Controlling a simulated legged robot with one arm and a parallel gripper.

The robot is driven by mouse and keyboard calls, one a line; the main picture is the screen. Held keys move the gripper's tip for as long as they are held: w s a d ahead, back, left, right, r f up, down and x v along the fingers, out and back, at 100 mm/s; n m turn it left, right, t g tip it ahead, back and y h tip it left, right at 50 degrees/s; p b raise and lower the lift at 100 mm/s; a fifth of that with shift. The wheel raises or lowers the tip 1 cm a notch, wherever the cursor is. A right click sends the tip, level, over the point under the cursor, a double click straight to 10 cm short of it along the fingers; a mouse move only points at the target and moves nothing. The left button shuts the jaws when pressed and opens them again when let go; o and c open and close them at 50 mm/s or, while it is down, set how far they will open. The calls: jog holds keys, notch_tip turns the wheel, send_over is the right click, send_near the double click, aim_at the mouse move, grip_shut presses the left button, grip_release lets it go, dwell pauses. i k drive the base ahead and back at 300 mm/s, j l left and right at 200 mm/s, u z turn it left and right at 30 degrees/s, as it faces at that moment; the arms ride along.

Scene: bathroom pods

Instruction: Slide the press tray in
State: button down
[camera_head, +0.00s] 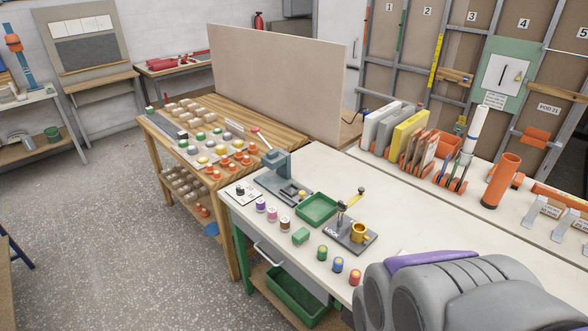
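A small blue-grey press (277,166) with a red-tipped lever stands on the white bench near its left end. A low grey plate, which looks like the press tray (292,194), lies at the press's front-right foot and sticks out from under the press body. It has a small light piece on it; the detail is too small to tell more. My arm shows as large grey and purple links at the lower right, apart from the press. My gripper's fingers are not in the picture.
A green tray (316,209) sits just right of the press, and a dark LOCK fixture (349,237) with a brass cup (360,233) stands beyond it. Several coloured knobs line the bench's front edge. A wooden table (160,139) with several buttons adjoins on the left. Bare bench top (420,215) lies behind.

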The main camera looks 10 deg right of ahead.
aim_at(296, 194)
jog(key=i+j, duration=0.75)
jog(key=i, duration=0.15)
